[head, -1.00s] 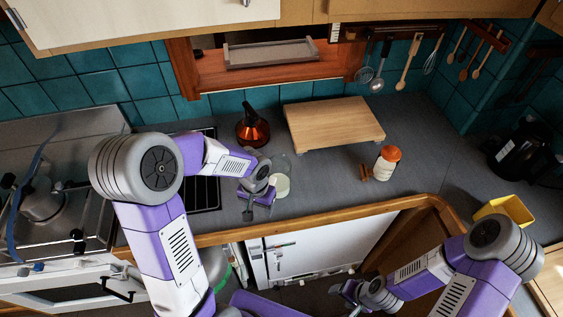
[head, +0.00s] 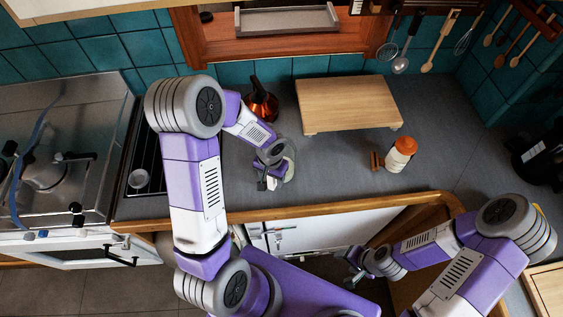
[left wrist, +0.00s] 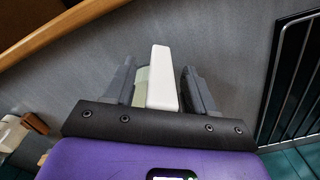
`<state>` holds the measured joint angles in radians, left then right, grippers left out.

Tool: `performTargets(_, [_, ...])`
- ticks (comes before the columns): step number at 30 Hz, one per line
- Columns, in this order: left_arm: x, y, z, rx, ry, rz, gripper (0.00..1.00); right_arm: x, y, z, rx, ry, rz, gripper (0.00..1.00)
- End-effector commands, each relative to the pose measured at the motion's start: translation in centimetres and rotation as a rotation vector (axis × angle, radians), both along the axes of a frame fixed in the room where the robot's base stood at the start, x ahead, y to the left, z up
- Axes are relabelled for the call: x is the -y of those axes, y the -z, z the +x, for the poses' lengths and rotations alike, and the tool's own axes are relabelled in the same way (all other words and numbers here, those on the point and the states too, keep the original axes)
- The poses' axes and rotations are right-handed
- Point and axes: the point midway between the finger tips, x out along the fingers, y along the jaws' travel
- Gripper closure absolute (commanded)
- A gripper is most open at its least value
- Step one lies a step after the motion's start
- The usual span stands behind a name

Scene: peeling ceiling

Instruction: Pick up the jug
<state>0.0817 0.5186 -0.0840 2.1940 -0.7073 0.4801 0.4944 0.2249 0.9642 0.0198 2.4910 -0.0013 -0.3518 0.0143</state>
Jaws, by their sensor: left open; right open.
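The jug (head: 290,164) stands on the grey counter near its front edge in the head view, mostly hidden by my left gripper. Its body looks clear with something pale inside. My left gripper (head: 267,182) is open at the jug's near left side. In the left wrist view, a white bar (left wrist: 162,78), apparently the jug's handle, shows between the two open fingers (left wrist: 165,88). A pale green part of the jug (left wrist: 141,82) shows beside it. I cannot tell whether a finger touches it. My right gripper (head: 354,272) is open and empty, low in front of the counter.
An orange kettle (head: 262,105) stands behind the jug. A wooden board (head: 348,102) lies at the back. A white jar with an orange lid (head: 399,156) stands to the right beside a small brown object (head: 376,161). The stove (head: 60,150) is at left. Counter between jug and jar is clear.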

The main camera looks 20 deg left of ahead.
Motion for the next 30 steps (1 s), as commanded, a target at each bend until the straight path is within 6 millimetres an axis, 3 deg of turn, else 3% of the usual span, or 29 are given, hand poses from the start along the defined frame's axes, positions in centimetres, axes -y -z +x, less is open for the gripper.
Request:
performTargets(8, [0.00, 0.44, 0.05, 0.002, 0.000, 0.000, 0.45, 0.00, 0.02, 0.02, 0.000, 0.000, 0.000, 0.39])
performTargets(19, [0.01, 0.41, 0.04, 0.002, 0.000, 0.000, 1.00, -0.01, 0.03, 0.01, 0.000, 0.000, 0.000, 0.39])
performTargets(30, [0.01, 0.39, 0.06, 0.002, 0.000, -0.001, 1.00, 0.00, 0.02, 0.01, 0.000, 0.000, 0.000, 0.39])
